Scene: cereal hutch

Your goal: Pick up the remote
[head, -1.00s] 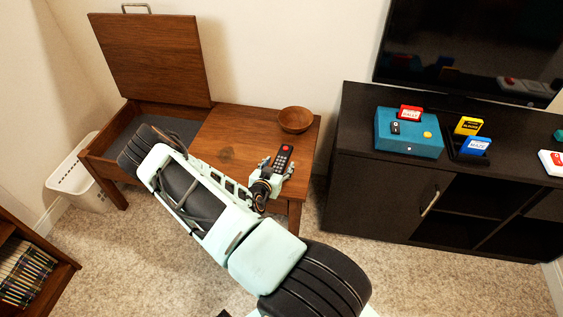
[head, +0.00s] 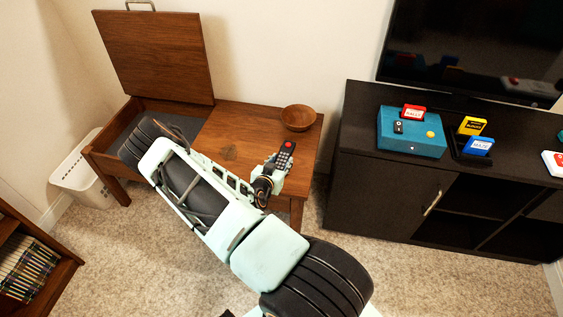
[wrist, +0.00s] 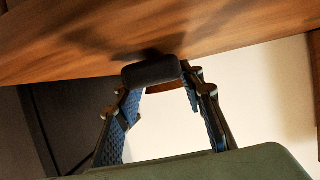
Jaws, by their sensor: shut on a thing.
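The dark remote (head: 285,155), with a red button at its far end and several pale buttons, is over the front right part of the wooden table. My gripper (head: 274,173) is shut on its near part. In the wrist view, the remote's dark rounded end (wrist: 152,73) shows between the fingertips of my gripper (wrist: 158,84), with the wooden tabletop and a shadow behind it. I cannot tell whether the remote touches the tabletop. My gripper hides part of the remote in the head view.
The wooden table (head: 232,135) has a raised lid (head: 155,55) over an open compartment at left. A wooden bowl (head: 298,118) stands behind the remote. A black cabinet (head: 375,185) is at right, with a teal box (head: 412,145) on top. A white basket (head: 80,180) stands at left.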

